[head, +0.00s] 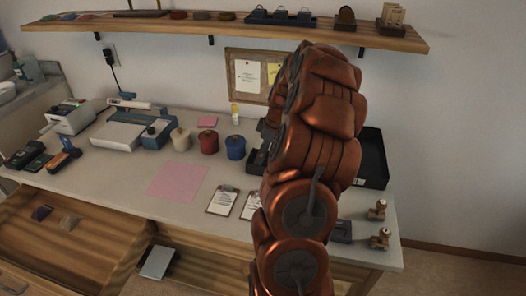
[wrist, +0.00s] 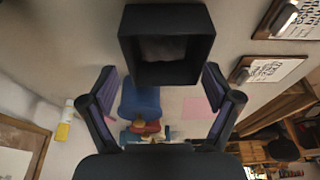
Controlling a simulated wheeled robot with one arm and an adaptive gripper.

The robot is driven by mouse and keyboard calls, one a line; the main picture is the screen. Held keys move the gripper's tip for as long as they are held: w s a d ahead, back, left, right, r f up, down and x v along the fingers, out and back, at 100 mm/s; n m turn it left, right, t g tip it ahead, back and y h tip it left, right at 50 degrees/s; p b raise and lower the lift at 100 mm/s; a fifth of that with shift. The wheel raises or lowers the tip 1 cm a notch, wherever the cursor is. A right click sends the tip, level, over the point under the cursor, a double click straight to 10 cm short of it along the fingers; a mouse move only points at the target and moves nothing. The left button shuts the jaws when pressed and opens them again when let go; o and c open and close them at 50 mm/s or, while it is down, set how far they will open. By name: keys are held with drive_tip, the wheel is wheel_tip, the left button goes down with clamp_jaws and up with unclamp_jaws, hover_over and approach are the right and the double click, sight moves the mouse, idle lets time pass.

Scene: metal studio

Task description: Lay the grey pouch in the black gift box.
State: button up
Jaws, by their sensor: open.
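The black gift box (wrist: 168,75) is open and stands ahead of my gripper (wrist: 158,82), near the top of the wrist view. A dim grey, soft-looking shape (wrist: 163,48) lies inside on its floor. It could be the grey pouch, but the shadow keeps me from being sure. My gripper is open, its two fingers spread apart with nothing between them, and it is apart from the box. In the head view my arm hides the gripper, and part of a small black box (head: 256,163) shows at the arm's left edge.
The blue jar (head: 235,147), red jar (head: 209,141) and cream jar (head: 181,139) stand left of my arm. Clipboards (head: 223,201) lie in front. A large black tray (head: 373,160) is behind my arm on the right.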

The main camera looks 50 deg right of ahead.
drive_tip(key=shift+r, duration=0.1)
drive_tip(key=v, duration=1.1)
drive_tip(key=shift+s+r, duration=0.2)
drive_tip(key=shift+r, duration=0.2)
drive_tip(key=shift+d, duration=0.1)
drive_tip(key=s+a+r+g+p, duration=0.1)
drive_tip(key=a+r, duration=0.2)
drive_tip(key=a, duration=1.1)
drive_tip(key=s+a+r+g+p, duration=0.1)
drive_tip(key=a+r+p, duration=0.1)
drive_tip(key=a, duration=1.2)
drive_tip(key=s+a+f+m+g+p, duration=0.1)
drive_tip(key=s+a+m, duration=0.1)
drive_tip(key=s+a, duration=0.4)
drive_tip(key=s+a+f+m+g+h+p, duration=0.1)
drive_tip(key=s+a+m, duration=0.2)
drive_tip(key=s, duration=1.1)
drive_tip(key=shift+a+f+g, duration=0.2)
drive_tip(key=shift+a+g, duration=0.2)
drive_tip(key=shift+a, duration=1.05)
drive_tip(key=shift+s, duration=0.1)
